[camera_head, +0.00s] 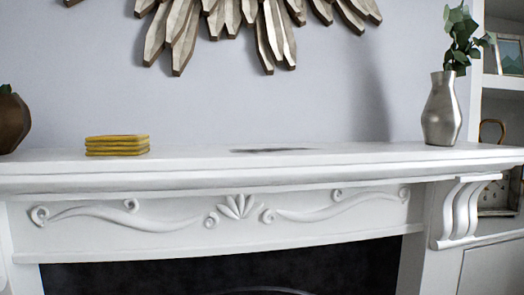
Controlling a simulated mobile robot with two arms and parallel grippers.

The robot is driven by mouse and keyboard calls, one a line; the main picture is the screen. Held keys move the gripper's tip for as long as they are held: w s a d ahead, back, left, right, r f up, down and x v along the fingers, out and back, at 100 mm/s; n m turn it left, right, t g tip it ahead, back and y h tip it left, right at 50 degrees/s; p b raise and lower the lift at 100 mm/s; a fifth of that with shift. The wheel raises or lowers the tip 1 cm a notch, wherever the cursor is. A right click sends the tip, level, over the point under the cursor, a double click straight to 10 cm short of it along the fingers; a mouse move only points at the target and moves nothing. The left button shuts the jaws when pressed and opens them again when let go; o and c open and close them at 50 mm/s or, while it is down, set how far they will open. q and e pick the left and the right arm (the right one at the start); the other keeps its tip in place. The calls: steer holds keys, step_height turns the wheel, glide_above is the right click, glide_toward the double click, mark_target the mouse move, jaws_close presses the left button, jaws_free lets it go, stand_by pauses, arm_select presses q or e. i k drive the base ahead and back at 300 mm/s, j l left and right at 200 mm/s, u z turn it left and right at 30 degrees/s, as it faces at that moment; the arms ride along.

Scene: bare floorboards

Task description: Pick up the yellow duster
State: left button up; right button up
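The yellow duster (117,145) lies on top of the white mantelpiece (210,163), left of the middle. It looks like a flat, folded stack with several layers. Nothing touches it from above. Neither of my grippers shows in the head view.
A brown vase (13,122) stands at the left end of the mantelpiece. A silver vase (441,110) with green leaves stands near the right end. A dark flat patch (272,150) lies mid-shelf. Wooden wall decor (265,30) hangs above. Shelves (503,85) are at the right.

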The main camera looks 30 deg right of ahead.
mark_target(103, 145)
steer(key=j+u, duration=0.25)
steer(key=j, duration=0.5)
steer(key=i+j+u, duration=0.2)
steer(key=j, duration=0.55)
steer(key=k+j, duration=0.05)
